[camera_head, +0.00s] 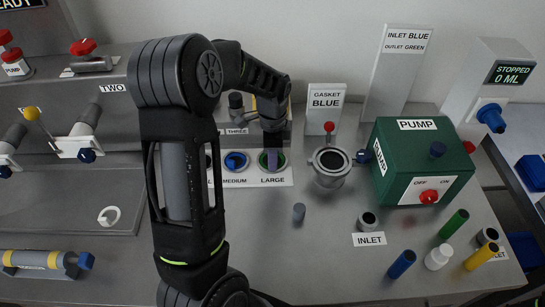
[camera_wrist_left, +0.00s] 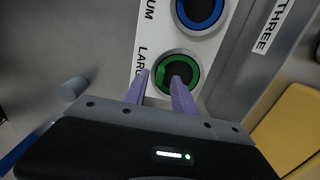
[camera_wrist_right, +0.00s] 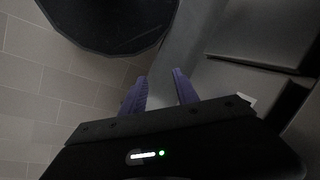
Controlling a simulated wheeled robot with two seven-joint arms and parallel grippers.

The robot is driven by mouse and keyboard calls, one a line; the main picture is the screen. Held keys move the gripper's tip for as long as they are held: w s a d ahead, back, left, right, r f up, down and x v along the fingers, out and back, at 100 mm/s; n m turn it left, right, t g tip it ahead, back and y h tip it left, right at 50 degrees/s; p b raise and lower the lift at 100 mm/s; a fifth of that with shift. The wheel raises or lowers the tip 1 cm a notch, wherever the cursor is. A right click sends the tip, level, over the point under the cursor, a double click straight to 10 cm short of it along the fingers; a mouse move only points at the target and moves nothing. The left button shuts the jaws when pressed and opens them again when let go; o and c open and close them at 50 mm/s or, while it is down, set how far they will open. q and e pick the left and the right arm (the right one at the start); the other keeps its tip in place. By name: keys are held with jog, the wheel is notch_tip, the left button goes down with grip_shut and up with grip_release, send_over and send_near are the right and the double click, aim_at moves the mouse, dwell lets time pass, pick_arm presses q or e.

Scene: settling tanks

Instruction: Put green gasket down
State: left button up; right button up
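The green gasket (camera_wrist_left: 191,66) is a ring lying in the round spot marked LARGE, and it also shows in the head view (camera_head: 284,158). My left gripper (camera_head: 272,160) is over that spot, pointing down. In the left wrist view its two purple fingers (camera_wrist_left: 159,80) stand apart, one on each side of a green part at the ring's near left edge. I see a gap between the fingers and the green. My right gripper (camera_wrist_right: 160,80) shows only in its own wrist view, with fingers apart and nothing between them.
A blue gasket (camera_head: 236,162) lies in the MEDIUM spot beside it. A metal housing with an open top (camera_head: 330,163) stands to the right, before a GASKET BLUE sign (camera_head: 325,105). The green pump box (camera_head: 417,160) is further right. A small grey peg (camera_head: 298,212) stands in front.

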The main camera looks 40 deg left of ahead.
pick_arm(q)
notch_tip(320, 180, up, 4)
jog(key=shift+r+p, duration=0.15)
jog(key=shift+p, duration=1.05)
notch_tip(320, 180, up, 7)
jog(key=shift+f+b, duration=0.2)
jog(key=shift+b, duration=0.1)
